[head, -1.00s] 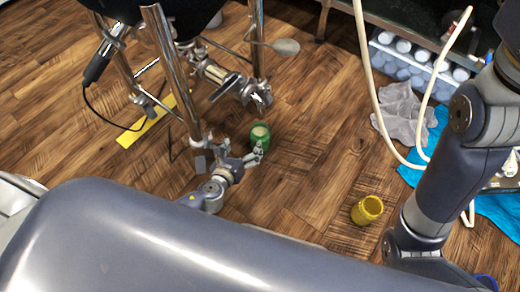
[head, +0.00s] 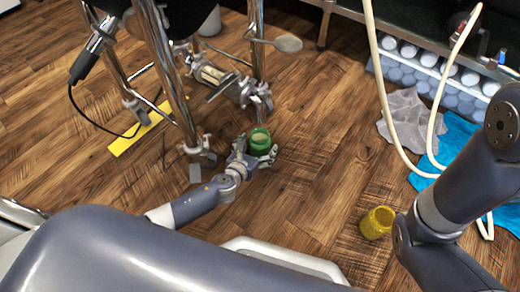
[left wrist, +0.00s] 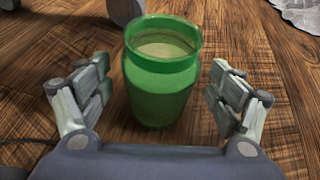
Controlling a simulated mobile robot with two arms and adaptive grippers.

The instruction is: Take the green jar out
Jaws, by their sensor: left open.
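The green jar (head: 260,142) stands upright on the wooden floor, close to the legs of a metal stand. It has no lid, and pale contents show inside. My left gripper (head: 254,158) is open, with its fingers around the jar. In the left wrist view the jar (left wrist: 162,85) stands between the two open fingers of my left gripper (left wrist: 163,98), with a gap on each side. My right arm shows at the right of the head view, but its gripper is out of view.
Metal stand legs (head: 168,75) rise just left of and behind the jar. A yellow jar (head: 377,222) stands on the floor to the right. A grey cloth (head: 405,112), a blue cloth (head: 455,140) and a pale hose (head: 380,90) lie beyond. Floor between the jars is clear.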

